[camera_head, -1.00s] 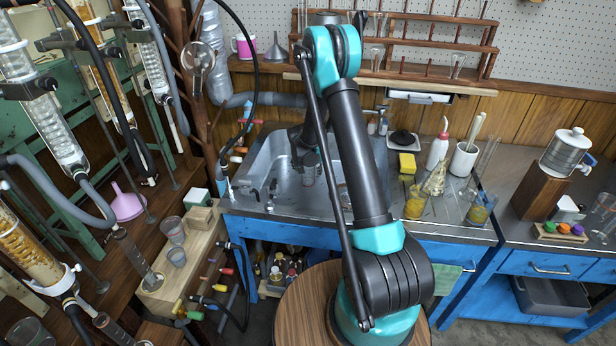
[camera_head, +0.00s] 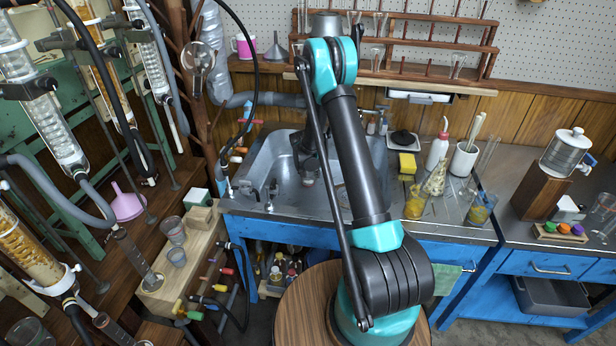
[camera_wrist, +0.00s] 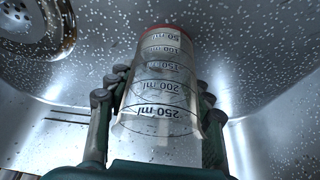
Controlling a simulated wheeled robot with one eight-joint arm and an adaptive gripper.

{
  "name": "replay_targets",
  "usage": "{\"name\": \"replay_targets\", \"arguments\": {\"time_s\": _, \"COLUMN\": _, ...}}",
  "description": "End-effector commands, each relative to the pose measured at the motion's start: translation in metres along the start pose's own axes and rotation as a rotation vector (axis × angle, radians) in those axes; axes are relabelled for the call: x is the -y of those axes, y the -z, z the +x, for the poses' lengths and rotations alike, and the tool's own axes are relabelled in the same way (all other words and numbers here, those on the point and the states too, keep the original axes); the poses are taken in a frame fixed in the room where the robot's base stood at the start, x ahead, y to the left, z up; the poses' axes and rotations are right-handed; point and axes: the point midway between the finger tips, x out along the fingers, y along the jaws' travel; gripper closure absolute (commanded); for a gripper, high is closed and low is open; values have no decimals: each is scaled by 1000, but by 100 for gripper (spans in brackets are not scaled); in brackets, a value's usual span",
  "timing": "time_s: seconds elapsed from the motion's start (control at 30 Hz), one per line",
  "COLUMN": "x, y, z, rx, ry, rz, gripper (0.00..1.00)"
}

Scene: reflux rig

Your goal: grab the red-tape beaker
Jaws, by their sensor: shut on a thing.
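The red-tape beaker (camera_wrist: 162,90) is clear, with black volume marks and a red band at its far end in the wrist view. The 250 ml mark is at the end nearer the camera. My gripper (camera_wrist: 158,92) is shut on it, with one finger against each side. In the head view my gripper (camera_head: 308,178) is down inside the metal sink (camera_head: 262,165), partly behind my arm. The beaker is too small and hidden to make out clearly there.
The sink walls surround my gripper, and a drain (camera_wrist: 38,25) shows at upper left in the wrist view. A yellow sponge (camera_head: 407,163), a wash bottle (camera_head: 437,152) and beakers with yellow contents stand on the counter to the right. Tubing and glassware crowd the left.

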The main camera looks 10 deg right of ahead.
Motion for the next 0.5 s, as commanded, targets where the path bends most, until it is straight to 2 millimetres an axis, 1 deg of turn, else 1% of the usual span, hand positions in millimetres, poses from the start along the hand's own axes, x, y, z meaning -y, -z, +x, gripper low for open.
{"name": "replay_targets", "arguments": {"time_s": 0.03, "x": 0, "y": 0, "z": 0, "rx": 0, "ry": 0, "rz": 0, "gripper": 80}}
{"name": "replay_targets", "arguments": {"time_s": 0.1, "x": 0, "y": 0, "z": 0, "rx": 0, "ry": 0, "rz": 0, "gripper": 89}}
{"name": "replay_targets", "arguments": {"time_s": 0.5, "x": 0, "y": 2, "z": -4, "rx": 0, "ry": 0, "rz": 0, "gripper": 89}}
